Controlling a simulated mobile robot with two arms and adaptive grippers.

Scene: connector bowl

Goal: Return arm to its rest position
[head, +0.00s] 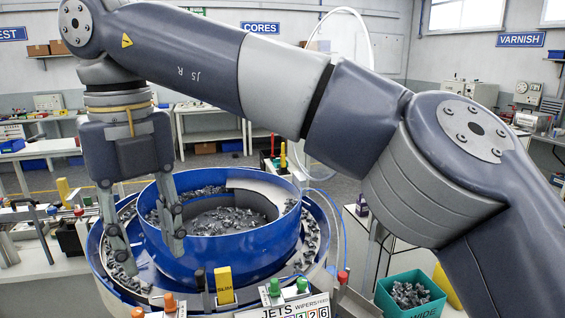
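My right arm comes in from the right side of the head view and arches across the upper middle. My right gripper (153,262) hangs down at its end, fingers pointing down and spread apart, with nothing seen between them. It is over or in front of the left part of the blue connector bowl (225,252), and I cannot tell whether its tips touch anything. The bowl holds many small grey connectors (228,221); more lie on the outer ring track around it. My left gripper is not in view.
A green bin (411,305) of grey parts stands at the lower right. A yellow block (224,284), orange and green knobs and a JETS sign (295,309) line the front of the bowl. Benches stand left and behind. Grey floor (345,165) shows beyond the bowl.

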